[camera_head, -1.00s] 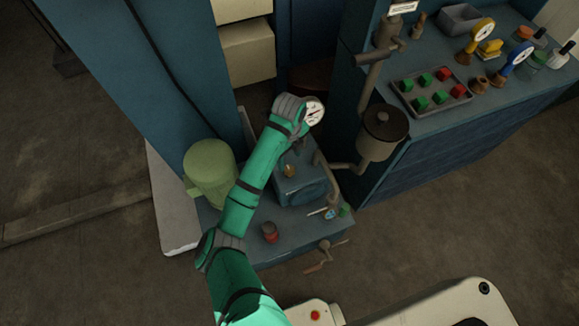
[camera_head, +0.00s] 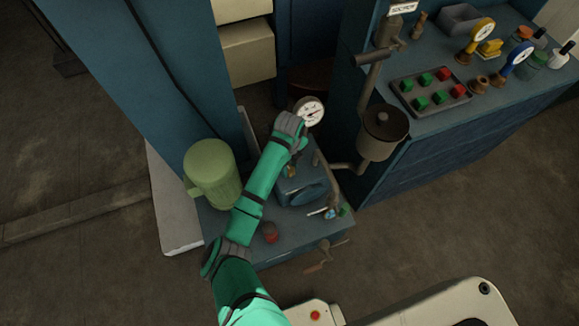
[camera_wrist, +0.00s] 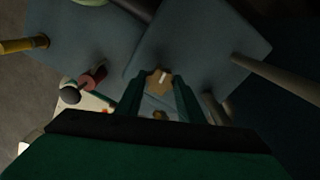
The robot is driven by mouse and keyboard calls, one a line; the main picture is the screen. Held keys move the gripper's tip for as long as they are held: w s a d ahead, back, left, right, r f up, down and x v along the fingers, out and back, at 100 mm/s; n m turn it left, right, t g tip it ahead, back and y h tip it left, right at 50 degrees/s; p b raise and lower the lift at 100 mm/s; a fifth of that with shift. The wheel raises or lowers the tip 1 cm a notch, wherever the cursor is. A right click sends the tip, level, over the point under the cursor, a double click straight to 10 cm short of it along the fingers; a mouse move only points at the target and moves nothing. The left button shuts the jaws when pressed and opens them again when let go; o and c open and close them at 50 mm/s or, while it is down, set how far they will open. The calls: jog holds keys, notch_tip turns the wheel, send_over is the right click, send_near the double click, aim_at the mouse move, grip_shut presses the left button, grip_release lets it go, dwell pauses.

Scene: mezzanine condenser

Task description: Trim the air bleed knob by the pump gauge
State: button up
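The air bleed knob (camera_wrist: 159,80) is a brass, faceted knob with a white mark on top, in the middle of the wrist view. My gripper (camera_wrist: 158,84) is open, with one dark green finger on each side of the knob and visible space between them. I cannot tell whether the fingertips are level with the knob or above it. In the head view, a brass piece (camera_head: 291,173) shows on the pump block beside my forearm. The white-faced pump gauge (camera_head: 311,112) stands just behind my wrist. My fingers are hidden there by my arm.
The pump block (camera_head: 305,190) sits on a blue base. A green motor (camera_head: 211,173) is left of my arm; a red knob (camera_head: 270,232) is in front. A pipe and brown-lidded pot (camera_head: 384,125) stand to the right. Beyond is a bench with a button panel (camera_head: 431,92).

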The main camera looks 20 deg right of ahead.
jog(key=shift+c, duration=1.1)
jog(key=shift+n, duration=0.3)
jog(key=n, duration=0.4)
jog(key=shift+s+d, duration=0.1)
jog(key=n, duration=0.6)
jog(key=shift+n, duration=0.4)
jog(key=n, duration=1.2)
jog(key=shift+n, duration=0.3)
